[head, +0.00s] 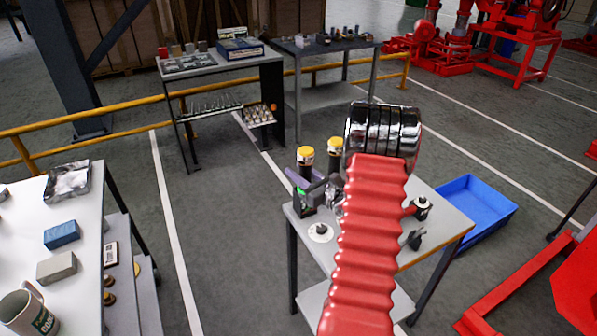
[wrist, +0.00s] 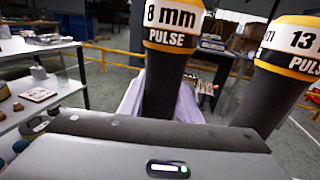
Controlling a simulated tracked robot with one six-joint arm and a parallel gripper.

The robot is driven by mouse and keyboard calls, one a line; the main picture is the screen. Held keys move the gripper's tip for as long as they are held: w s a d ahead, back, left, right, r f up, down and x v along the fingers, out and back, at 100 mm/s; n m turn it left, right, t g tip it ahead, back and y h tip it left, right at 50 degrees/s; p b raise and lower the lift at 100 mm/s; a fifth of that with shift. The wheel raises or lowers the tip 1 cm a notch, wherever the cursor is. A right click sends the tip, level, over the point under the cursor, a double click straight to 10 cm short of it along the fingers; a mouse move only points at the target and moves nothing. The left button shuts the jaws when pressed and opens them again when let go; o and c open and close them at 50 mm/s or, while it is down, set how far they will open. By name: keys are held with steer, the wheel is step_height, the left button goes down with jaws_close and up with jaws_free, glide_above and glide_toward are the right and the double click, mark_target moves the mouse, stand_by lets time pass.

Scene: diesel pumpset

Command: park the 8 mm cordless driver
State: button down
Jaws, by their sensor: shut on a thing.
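The 8 mm cordless driver (wrist: 165,75), dark with a yellow-and-white "8 mm PULSE" cap, stands upright between the lilac fingers of my gripper (wrist: 158,105) in the wrist view. In the head view, the left yellow-capped driver (head: 305,157) appears to be this one, with my gripper (head: 306,180) shut around its body. The 13 mm driver (wrist: 285,80) stands close on the right in the wrist view; it also shows in the head view (head: 335,146). The lower end of the 8 mm driver is hidden, so I cannot tell whether it touches anything below.
A blue bin (head: 470,205) is at right. A white workbench (head: 80,210) is at left. My red arm hides the table's middle.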

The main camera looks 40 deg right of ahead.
steer(key=c, duration=1.2)
jaws_free()
steer(key=shift+f, duration=0.1)
steer(key=shift+s, duration=0.15)
steer(key=shift+s+a, duration=0.2)
steer(key=shift+s, duration=2.05)
steer(key=shift+s+a, duration=0.25)
steer(key=shift+s, duration=2)
steer(key=shift+s+a, duration=0.2)
steer(key=shift+s, duration=2.05)
